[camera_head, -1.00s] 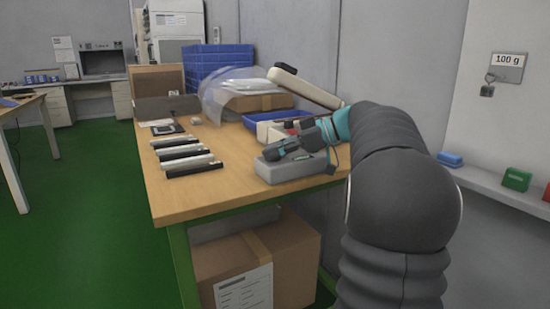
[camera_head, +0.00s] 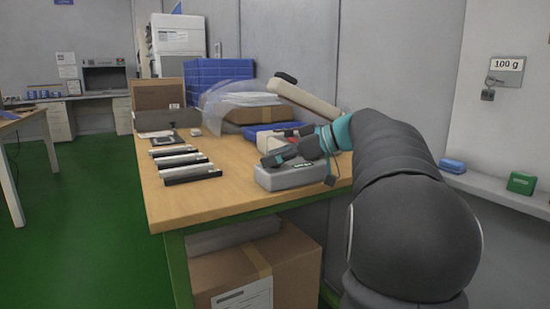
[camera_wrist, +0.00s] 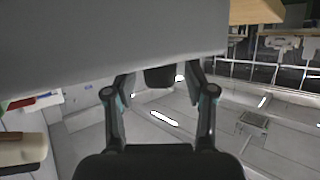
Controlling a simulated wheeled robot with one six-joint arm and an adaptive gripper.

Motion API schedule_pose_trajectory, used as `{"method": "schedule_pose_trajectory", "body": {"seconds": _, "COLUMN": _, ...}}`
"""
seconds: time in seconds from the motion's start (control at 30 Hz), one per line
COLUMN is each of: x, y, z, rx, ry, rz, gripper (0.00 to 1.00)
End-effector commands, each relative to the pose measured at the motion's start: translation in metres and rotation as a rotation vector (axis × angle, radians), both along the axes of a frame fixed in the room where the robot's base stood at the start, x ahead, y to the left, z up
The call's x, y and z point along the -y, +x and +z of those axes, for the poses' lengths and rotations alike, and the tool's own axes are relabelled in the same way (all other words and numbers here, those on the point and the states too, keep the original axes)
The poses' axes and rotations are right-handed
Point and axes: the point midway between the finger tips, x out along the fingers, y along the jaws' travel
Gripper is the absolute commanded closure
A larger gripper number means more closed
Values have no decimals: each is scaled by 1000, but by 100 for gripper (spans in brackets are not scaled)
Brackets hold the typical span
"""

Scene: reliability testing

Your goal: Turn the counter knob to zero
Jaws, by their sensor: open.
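A grey box-shaped device (camera_head: 292,178), which looks like the counter, sits near the right front edge of the wooden bench (camera_head: 215,205). My gripper (camera_head: 268,160) is at its top left side in the head view. In the wrist view, a large grey face (camera_wrist: 110,45) of the device fills the upper left. A short dark knob (camera_wrist: 160,77) juts from its lower edge, between the two fingertips of my gripper (camera_wrist: 158,88). The fingers are open, with a gap on each side of the knob. No scale or number on the knob can be read.
Several black and white bars (camera_head: 183,163) lie on the bench to the left. A beige-handled tool (camera_head: 305,100), a blue tray (camera_head: 262,131) and blue crates (camera_head: 220,75) stand behind. A cardboard box (camera_head: 285,270) is below. Green floor on the left is clear.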

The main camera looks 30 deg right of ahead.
Motion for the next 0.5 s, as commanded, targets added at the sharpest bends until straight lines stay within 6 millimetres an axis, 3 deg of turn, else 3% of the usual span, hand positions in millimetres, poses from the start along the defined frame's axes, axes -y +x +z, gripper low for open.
{"method": "schedule_pose_trajectory", "body": {"seconds": 0.23, "x": 9, "y": -8, "z": 5, "rx": 1, "ry": -1, "rz": -2, "gripper": 45}}
{"method": "schedule_pose_trajectory", "body": {"seconds": 0.5, "x": 44, "y": -41, "z": 25, "rx": 2, "ry": -2, "rz": -3, "gripper": 45}}
